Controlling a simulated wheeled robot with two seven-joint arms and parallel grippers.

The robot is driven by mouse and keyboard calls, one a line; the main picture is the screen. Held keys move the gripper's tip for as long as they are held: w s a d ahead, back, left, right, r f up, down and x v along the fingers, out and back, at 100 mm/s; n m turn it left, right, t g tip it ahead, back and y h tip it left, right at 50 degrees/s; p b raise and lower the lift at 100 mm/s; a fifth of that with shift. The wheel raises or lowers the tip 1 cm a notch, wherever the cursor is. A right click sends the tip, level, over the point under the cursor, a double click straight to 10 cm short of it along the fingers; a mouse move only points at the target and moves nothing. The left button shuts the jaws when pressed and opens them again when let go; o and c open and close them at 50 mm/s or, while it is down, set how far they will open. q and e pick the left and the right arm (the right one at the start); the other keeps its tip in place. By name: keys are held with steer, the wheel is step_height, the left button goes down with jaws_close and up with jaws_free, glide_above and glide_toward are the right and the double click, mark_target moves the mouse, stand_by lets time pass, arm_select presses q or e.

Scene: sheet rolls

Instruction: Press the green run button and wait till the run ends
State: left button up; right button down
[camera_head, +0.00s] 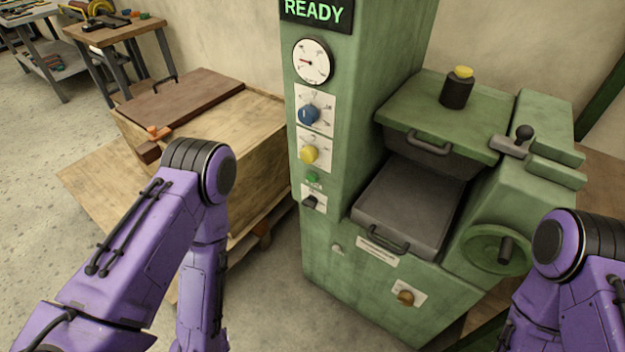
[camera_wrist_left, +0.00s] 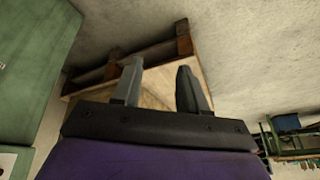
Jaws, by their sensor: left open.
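The green run button (camera_head: 312,178) is on the front of the green machine's column (camera_head: 340,130), below the yellow knob (camera_head: 309,154) and above a dark switch (camera_head: 311,202). The display (camera_head: 318,11) at the top reads READY. My left arm is left of the column in the head view, and its gripper is out of sight there. In the left wrist view my left gripper (camera_wrist_left: 160,82) is open and empty, with the wooden crate beyond its fingers. Nothing touches the button. My right arm is at the lower right, its gripper hidden from view.
A wooden crate (camera_head: 245,125) with a brown lid (camera_head: 183,95) stands left of the machine. The machine has a gauge (camera_head: 312,61), a blue knob (camera_head: 308,114), a grey drawer with a handle (camera_head: 410,205) and a handwheel (camera_head: 497,249). Workbenches stand at the back left.

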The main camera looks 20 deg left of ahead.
stand_by(0.3)
arm_select(q)
jaws_close()
stand_by(1.6)
